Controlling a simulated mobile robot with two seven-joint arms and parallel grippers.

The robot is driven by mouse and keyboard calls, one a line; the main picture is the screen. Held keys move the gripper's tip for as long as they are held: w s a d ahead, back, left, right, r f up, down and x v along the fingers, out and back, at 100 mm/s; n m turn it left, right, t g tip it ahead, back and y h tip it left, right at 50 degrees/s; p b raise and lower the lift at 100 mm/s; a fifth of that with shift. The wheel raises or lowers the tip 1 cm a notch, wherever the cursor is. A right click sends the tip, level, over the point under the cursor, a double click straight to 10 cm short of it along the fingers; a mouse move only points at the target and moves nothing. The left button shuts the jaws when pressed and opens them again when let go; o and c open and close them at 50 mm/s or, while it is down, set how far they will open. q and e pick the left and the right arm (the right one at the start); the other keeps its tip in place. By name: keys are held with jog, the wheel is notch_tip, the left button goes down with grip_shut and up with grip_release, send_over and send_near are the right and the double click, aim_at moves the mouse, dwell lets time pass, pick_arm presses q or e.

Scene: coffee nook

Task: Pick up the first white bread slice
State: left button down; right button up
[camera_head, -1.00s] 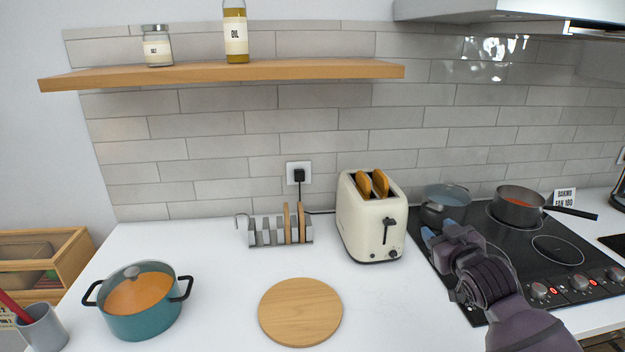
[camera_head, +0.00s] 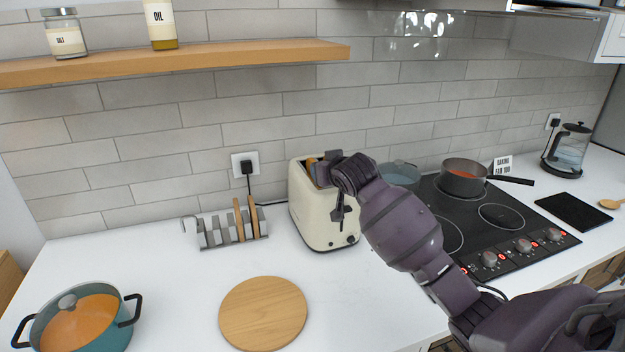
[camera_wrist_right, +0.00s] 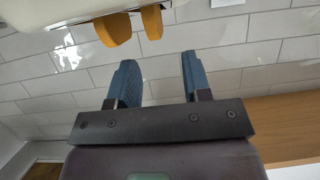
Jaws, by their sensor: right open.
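Two golden-brown bread slices stick up from the slots of the cream toaster (camera_head: 312,218). In the wrist view they are a left slice (camera_wrist_right: 112,28) and a right slice (camera_wrist_right: 151,22), beyond my fingertips and not touched. In the head view one slice (camera_head: 312,163) shows partly beside my right gripper (camera_head: 330,166), which is above the toaster. In the wrist view my right gripper (camera_wrist_right: 160,72) is open and empty, its blue fingers apart. Two more brown slices (camera_head: 245,218) stand in the grey rack (camera_head: 216,232). I cannot tell which slice is the first white one.
A round wooden board (camera_head: 263,314) lies in front of the rack, and a teal pot (camera_head: 85,318) stands at the front left. A hob (camera_head: 490,215) with pots is on the right. A wooden shelf (camera_head: 180,62) hangs above. The counter around the board is clear.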

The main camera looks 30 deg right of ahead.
jog(key=shift+d+p+x, duration=0.15)
jog(key=shift+p+x, duration=0.05)
jog(key=shift+x, duration=1)
jog(key=shift+d+p+x, duration=0.15)
jog(key=shift+p+x, duration=0.05)
jog(key=shift+x, duration=1)
jog(key=shift+w+d+f, duration=0.1)
jog(key=shift+w+f, duration=0.35)
jog(key=shift+w, duration=0.1)
jog(key=shift+c, duration=0.4)
grip_shut()
